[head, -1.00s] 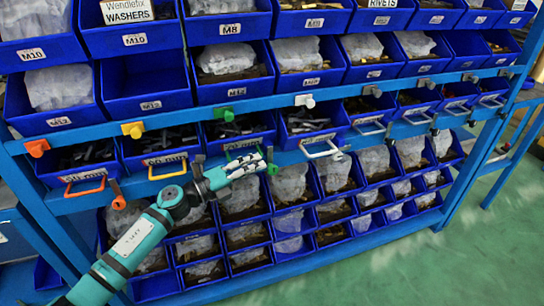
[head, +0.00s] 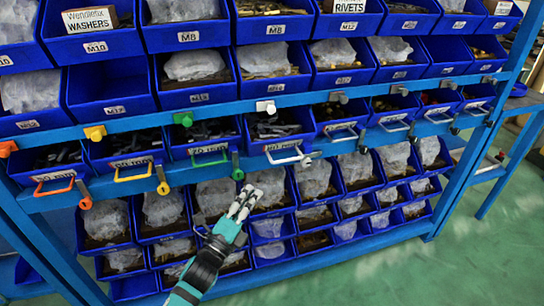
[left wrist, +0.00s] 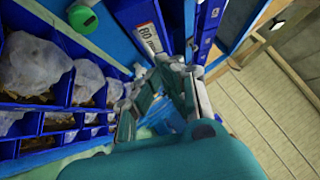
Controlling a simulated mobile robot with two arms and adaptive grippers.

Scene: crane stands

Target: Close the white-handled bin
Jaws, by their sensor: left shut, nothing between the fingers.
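The white-handled bin (head: 280,127) is a blue bin in the middle row of the rack, with dark contents and a label on its front. Its white handle (head: 283,154) shows at the front. How far the bin stands out is hard to tell. My left gripper (head: 244,200) is shut and empty, below and left of the white handle and apart from it in the picture. In the left wrist view its fingers (left wrist: 160,105) show near the rack, and the white handle cannot be made out clearly.
Bins with green (head: 209,158), yellow (head: 133,173) and orange (head: 54,186) handles stand left of it. Coloured knobs line the blue rails; a white knob (head: 265,106) is above. Small bins with bagged parts (head: 313,180) fill the rows below. Green floor (head: 480,235) is open at right.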

